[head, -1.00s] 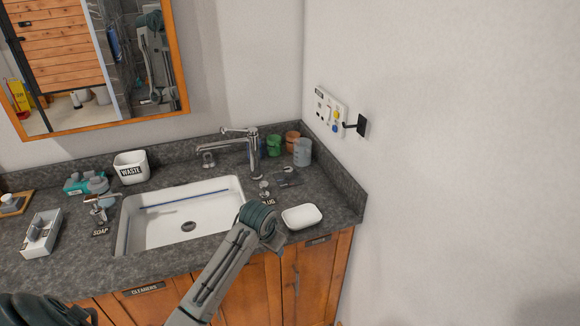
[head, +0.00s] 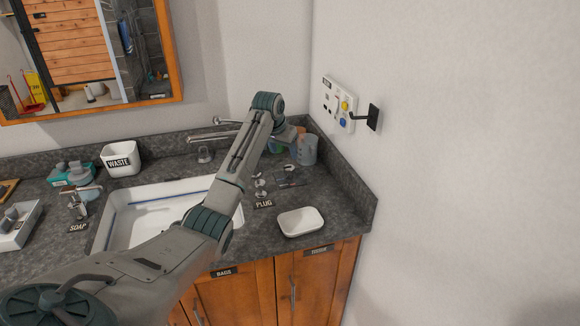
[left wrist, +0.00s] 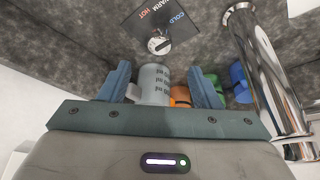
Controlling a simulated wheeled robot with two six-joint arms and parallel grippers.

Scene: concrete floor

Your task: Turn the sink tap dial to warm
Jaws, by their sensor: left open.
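The tap dial (left wrist: 159,44) is a small pale round knob on a dark plate lettered COLD, WARM and HOT in the left wrist view. I cannot tell its setting. In the head view the plate (head: 292,182) lies on the counter right of the sink. My left gripper (left wrist: 160,72) is open, with the dial beyond its fingertips and apart from them. In the head view its fingers are mostly hidden behind the wrist. The chrome tap (head: 208,138) is partly covered by my arm; its column (left wrist: 262,65) stands at the right in the left wrist view.
A grey cup (left wrist: 155,82) shows between the fingers, with orange (left wrist: 180,95), green and blue cups beside it. The white sink (head: 150,210), a white soap dish (head: 301,222) and the right wall's switch panel (head: 338,104) surround the area.

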